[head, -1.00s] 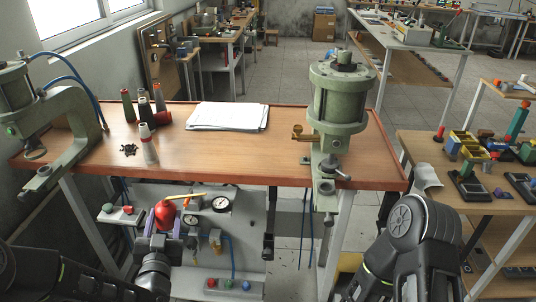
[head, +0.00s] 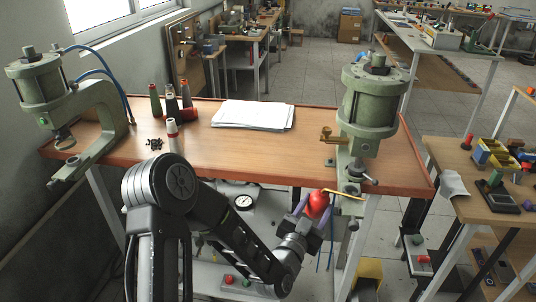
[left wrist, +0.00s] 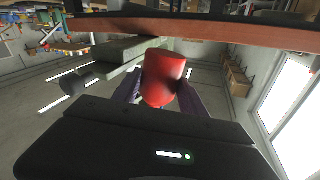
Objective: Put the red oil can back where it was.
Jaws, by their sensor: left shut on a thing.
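The red oil can (head: 317,205) has a thin yellow spout pointing right in the head view. My left gripper (head: 312,211) is shut on it and holds it just in front of the workbench's front edge, beside the lower part of the right-hand green press (head: 367,100). In the left wrist view the red can (left wrist: 163,78) sits between the two purple-grey fingers, and its spout cannot be made out there. My right gripper is not in view.
A gauge (head: 244,202) shows below the bench. A side table (head: 478,205) with coloured parts stands at right. The bench middle is clear.

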